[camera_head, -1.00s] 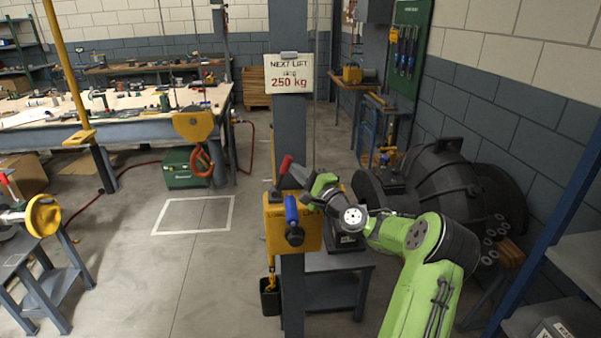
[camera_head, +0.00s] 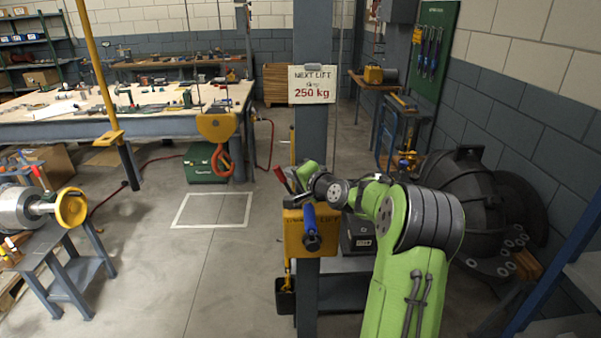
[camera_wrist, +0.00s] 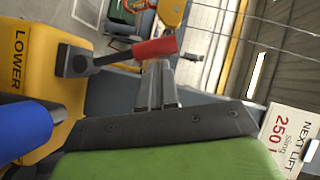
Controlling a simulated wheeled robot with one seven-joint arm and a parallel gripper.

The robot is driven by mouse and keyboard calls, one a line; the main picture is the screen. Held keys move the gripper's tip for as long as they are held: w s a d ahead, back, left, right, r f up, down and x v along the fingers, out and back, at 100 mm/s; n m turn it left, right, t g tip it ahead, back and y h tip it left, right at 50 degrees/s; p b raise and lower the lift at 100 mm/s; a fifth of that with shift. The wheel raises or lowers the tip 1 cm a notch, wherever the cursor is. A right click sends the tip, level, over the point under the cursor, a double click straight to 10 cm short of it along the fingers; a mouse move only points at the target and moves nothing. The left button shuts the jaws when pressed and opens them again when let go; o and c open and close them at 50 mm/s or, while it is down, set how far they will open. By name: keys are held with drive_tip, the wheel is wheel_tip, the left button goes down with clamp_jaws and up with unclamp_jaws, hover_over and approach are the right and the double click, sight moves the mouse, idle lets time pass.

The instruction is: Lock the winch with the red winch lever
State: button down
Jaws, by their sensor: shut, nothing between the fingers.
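The yellow winch (camera_head: 297,236) is mounted on the grey post, with a blue handle (camera_head: 309,217) on its front. The red winch lever (camera_head: 282,179) rises from its top and leans left of upright in the head view. In the wrist view the lever's red grip (camera_wrist: 150,48) sits on a dark arm beside the yellow housing, marked LOWER (camera_wrist: 19,60). My gripper (camera_wrist: 159,66) is shut and empty. Its fingertips lie right at the red grip, on its right side in the head view. I cannot tell whether they touch it.
A sign reading 250 kg (camera_head: 312,85) hangs on the post (camera_head: 307,140) above the winch. A yellow hook block (camera_head: 217,127) hangs to the left. A dark casing (camera_head: 465,185) stands at right.

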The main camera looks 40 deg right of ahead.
drive_tip(key=shift+w+a+n+g, duration=0.25)
drive_tip(key=shift+a+n+g, duration=0.05)
drive_tip(key=shift+a+n, duration=0.1)
idle(0.3)
